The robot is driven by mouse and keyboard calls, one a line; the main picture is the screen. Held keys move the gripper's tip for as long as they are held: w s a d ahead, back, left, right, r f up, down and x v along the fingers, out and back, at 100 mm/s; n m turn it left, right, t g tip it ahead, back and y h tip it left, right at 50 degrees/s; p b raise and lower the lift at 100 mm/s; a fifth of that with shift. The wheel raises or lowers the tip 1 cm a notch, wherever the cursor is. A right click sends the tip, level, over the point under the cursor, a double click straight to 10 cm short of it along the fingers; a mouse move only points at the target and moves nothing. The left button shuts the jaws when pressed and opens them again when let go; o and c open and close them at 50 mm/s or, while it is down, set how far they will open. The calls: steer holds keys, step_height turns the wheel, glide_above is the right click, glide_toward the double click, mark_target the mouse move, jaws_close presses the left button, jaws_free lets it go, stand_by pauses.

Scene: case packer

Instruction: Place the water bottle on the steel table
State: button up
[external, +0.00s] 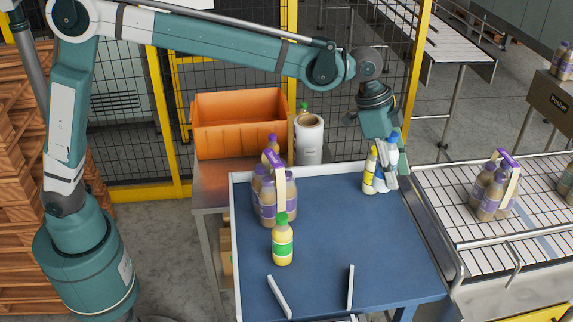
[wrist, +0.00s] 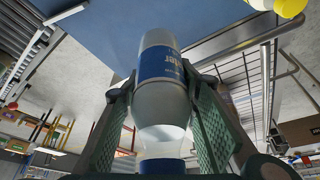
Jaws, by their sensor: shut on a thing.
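The water bottle (wrist: 160,97) is pale and translucent with a blue label and a blue cap. In the wrist view it lies between the two fingers of my gripper (wrist: 163,100), which is shut on its body. In the external view my gripper (external: 387,163) is at the right back part of the blue-topped table, and the bottle (external: 392,146) is partly hidden by the fingers. I cannot tell whether its base touches the blue top. The steel table (external: 211,190) stands to the left of the blue-topped table, with a bare grey metal front strip.
A yellow bottle (external: 370,171) stands close left of my gripper. A bottle carrier (external: 275,205) and a green-capped bottle (external: 283,244) stand on the blue-topped table (external: 340,225). An orange crate (external: 240,135) and a white roll (external: 309,143) occupy the steel table's back. A conveyor (external: 510,230) runs right.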

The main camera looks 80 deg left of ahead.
steer(key=s+a+r+n+y, duration=0.15)
steer(key=s+a, duration=0.45)
steer(key=a, duration=0.6)
steer(key=s+a+n+b, duration=0.1)
steer(key=s+a+n, duration=0.35)
steer(key=a, duration=0.75)
steer(key=s+a+r+n+y, duration=0.1)
steer(key=s+a, duration=0.7)
steer(key=a, duration=0.5)
steer(key=s+a+f+n+y+b, duration=0.1)
steer(key=s+a+f+n, duration=0.15)
steer(key=s+a, duration=0.65)
steer(key=s+a+f+n+y, duration=0.1)
steer(key=s+a+n, duration=0.25)
steer(key=s, duration=1.05)
steer(key=s+a+f+n+y+b, duration=0.1)
steer(key=s+a+n, duration=0.1)
steer(key=s+a, duration=0.75)
step_height(320, 180, down, 23)
steer(key=s+d, duration=0.1)
steer(key=d, duration=0.1)
steer(key=shift+s+r+m, duration=0.2)
steer(key=shift+s+m, duration=0.05)
steer(key=shift+m, duration=0.05)
steer(key=shift+f, duration=2.9)
